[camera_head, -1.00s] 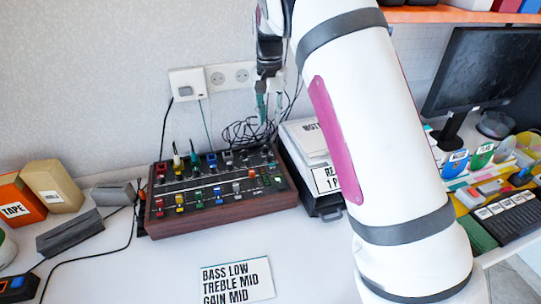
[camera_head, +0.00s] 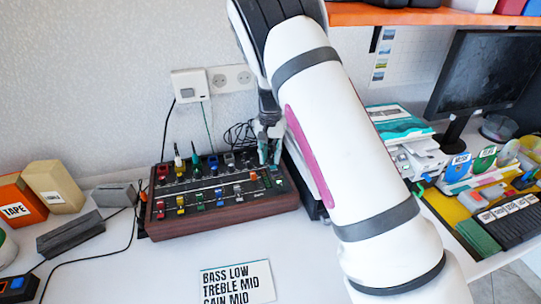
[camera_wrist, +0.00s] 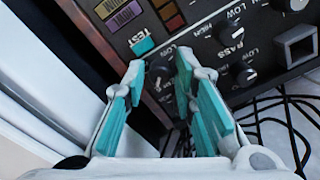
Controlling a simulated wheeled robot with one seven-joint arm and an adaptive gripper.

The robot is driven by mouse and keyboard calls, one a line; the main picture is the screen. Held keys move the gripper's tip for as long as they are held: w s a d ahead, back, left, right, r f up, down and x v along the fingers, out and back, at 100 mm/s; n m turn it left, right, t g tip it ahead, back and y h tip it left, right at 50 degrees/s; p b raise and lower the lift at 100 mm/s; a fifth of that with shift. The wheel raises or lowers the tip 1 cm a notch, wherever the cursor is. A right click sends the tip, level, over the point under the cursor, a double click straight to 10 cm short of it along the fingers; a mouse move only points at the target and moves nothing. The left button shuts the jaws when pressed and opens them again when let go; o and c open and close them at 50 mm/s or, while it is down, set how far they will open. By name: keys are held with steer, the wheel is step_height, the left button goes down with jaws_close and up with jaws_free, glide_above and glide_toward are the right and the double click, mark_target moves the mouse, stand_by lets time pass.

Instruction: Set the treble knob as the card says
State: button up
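The card (camera_head: 236,284) lies on the table in front of the mixer and reads BASS LOW, TREBLE MID, GAIN MID; its lower edge is cut off. The mixer (camera_head: 222,208) is a wood-sided box with a dark panel of coloured faders. In the wrist view its panel is turned, with the BASS knob (camera_wrist: 243,73) and another dark knob (camera_wrist: 228,34). My gripper (camera_head: 268,158) is low over the mixer's back right corner. In the wrist view its teal fingers (camera_wrist: 160,68) are open around a dark knob (camera_wrist: 160,78); I cannot read that knob's label or tell contact.
A teal button (camera_wrist: 143,46) marked TEST sits close to one finger. A square socket (camera_wrist: 296,46) and loose black cables (camera_wrist: 275,118) are at the panel's back edge. Wall sockets (camera_head: 209,82) are behind. The table in front of the mixer is mostly clear.

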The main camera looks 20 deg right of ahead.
mark_target(271, 158)
steer(key=shift+f, duration=0.1)
jaws_close()
steer(key=shift+n+b, duration=0.55)
steer(key=shift+n, duration=1.75)
jaws_free()
step_height(271, 158, up, 12)
